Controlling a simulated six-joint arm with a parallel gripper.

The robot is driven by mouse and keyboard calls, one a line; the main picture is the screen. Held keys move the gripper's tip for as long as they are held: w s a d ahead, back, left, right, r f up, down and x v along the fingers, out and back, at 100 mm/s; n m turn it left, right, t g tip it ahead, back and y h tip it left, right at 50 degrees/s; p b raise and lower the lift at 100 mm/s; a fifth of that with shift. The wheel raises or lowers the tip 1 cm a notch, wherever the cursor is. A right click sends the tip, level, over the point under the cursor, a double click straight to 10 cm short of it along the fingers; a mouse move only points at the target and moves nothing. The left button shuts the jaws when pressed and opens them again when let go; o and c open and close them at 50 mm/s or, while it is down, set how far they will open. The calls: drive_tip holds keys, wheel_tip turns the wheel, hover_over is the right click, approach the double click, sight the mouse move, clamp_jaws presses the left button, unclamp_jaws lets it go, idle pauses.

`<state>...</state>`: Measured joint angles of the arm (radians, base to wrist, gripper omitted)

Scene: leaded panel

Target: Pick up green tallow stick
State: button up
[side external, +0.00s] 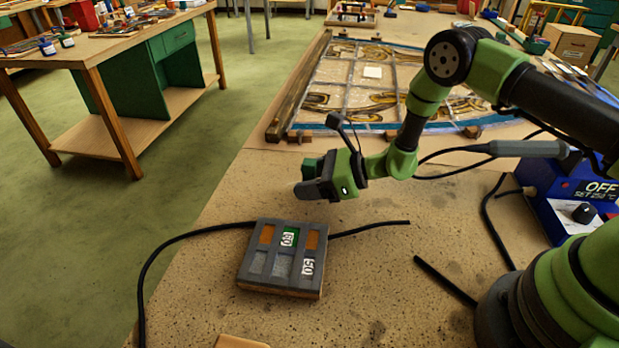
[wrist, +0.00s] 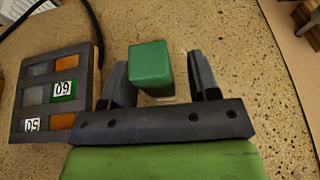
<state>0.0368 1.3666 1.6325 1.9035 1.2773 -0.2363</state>
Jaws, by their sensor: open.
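A green block, which looks like the green tallow stick (wrist: 151,63), lies between the two dark fingers of my gripper (wrist: 160,80) in the wrist view. A gap shows between it and the right finger; the left finger is close to its side, and I cannot tell whether they touch. In the side external view the green block (side external: 309,168) shows behind the near finger of my gripper (side external: 310,182), which partly hides it. My gripper is open. Whether the block rests on the bench is hard to tell.
A grey compartment rack (side external: 283,283) with orange, green and grey cells and labels reading 60 and 50 sits nearer the camera; it also shows left in the wrist view (wrist: 93,95). Black cables (side external: 180,238) lie beside it. A leaded panel (side external: 370,90) lies behind. A blue control box (side external: 565,190) stands right.

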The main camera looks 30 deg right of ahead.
drive_tip(key=shift+c, duration=0.2)
clamp_jaws()
wheel_tip(320, 180, up, 10)
idle(0.5)
drive_tip(key=c, duration=0.9)
unclamp_jaws()
clamp_jaws()
